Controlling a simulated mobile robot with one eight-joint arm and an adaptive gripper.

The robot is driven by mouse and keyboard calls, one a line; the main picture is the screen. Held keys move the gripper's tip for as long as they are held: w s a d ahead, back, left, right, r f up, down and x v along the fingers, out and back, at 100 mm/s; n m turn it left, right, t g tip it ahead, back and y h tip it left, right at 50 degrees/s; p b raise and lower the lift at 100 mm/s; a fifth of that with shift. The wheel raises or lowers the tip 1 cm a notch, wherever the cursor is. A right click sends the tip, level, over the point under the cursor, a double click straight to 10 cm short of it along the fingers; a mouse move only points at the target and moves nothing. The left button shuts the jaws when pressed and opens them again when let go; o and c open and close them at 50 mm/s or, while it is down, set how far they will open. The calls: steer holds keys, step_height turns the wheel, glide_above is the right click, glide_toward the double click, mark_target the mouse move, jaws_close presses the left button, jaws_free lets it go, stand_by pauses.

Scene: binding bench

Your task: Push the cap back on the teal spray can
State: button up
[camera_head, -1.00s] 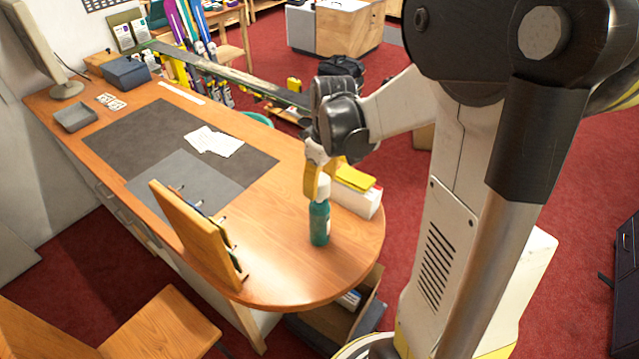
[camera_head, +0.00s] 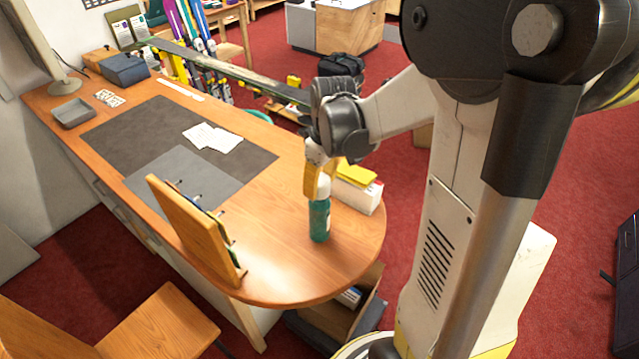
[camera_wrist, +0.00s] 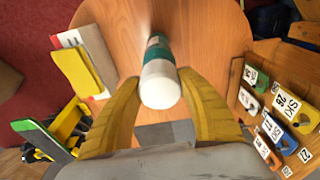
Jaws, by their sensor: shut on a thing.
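The teal spray can (camera_head: 319,220) stands upright near the rounded end of the wooden desk. The white cap (camera_head: 323,187) sits in line at its top; I cannot tell whether it is fully seated. My gripper (camera_head: 317,178) points down from above with its yellow fingers at the cap. In the wrist view my gripper (camera_wrist: 160,84) has one finger on each side of the white cap (camera_wrist: 160,86), shut on it. The teal can (camera_wrist: 158,50) shows behind the cap, its lower part mostly hidden.
A white box with a yellow top (camera_head: 357,186) stands close behind the can, to the right. A wooden rack with hooks and tags (camera_head: 195,232) stands to the left. A grey mat (camera_head: 180,180) lies farther left. The desk just in front of the can is clear.

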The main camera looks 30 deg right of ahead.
steer(key=shift+f+b, duration=0.3)
steer(key=shift+f+b, duration=0.3)
steer(key=shift+f, duration=0.05)
steer(key=shift+f+b, duration=0.4)
steer(key=shift+b, duration=0.1)
stand_by(0.8)
steer(key=o, duration=1.4)
steer(key=shift+r, duration=0.15)
steer(key=shift+r+p, duration=2.65)
steer(key=shift+r, duration=0.75)
